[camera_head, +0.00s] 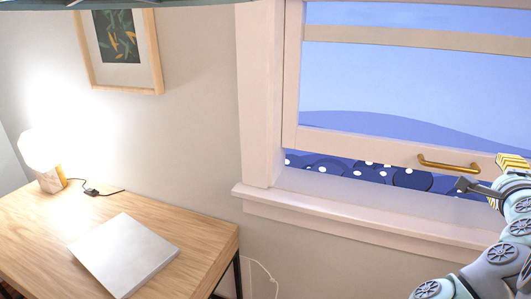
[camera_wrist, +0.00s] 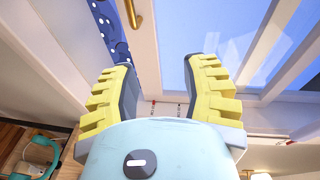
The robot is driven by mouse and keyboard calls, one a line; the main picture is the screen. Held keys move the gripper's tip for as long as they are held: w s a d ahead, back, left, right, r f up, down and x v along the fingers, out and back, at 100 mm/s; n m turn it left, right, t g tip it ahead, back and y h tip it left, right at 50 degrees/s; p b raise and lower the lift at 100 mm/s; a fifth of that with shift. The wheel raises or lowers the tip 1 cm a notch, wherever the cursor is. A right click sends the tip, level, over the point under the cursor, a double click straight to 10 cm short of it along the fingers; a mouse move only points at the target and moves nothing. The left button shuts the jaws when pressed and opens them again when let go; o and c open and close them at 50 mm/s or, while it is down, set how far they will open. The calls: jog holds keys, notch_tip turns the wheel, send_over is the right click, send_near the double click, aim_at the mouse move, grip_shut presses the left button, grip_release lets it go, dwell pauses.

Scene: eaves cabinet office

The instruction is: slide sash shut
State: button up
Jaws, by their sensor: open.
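The window sash (camera_head: 370,148) is a pale frame with glass, raised a little above the sill (camera_head: 350,205). A gap showing dark blue outside runs under its bottom rail. A brass bar handle (camera_head: 448,165) is fixed on that rail. My gripper (camera_head: 497,175) is at the right edge, just right of and slightly below the handle, apart from it. In the wrist view my gripper (camera_wrist: 163,82) has its yellow-padded fingers spread with nothing between them. The handle (camera_wrist: 131,12) is at the top there, beyond the fingertips and left of centre; its upper end is cut off.
A wooden desk (camera_head: 205,238) stands at the left with a closed silver laptop (camera_head: 124,254) and a lit lamp (camera_head: 45,158). A framed picture (camera_head: 119,50) hangs above. A white cable (camera_head: 264,272) hangs below the sill. The space before the window's left part is clear.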

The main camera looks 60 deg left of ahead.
jog(key=g+y+b, duration=0.2)
jog(key=b, duration=0.1)
send_near(449, 168)
jog(key=shift+n, duration=0.4)
jog(key=shift+p+x, duration=1.55)
jog(key=shift+x, duration=3.6)
jog(key=shift+w+r, duration=0.1)
jog(key=shift+w, duration=0.05)
jog(key=shift+o, duration=0.4)
jog(key=shift+a, duration=0.1)
grip_shut()
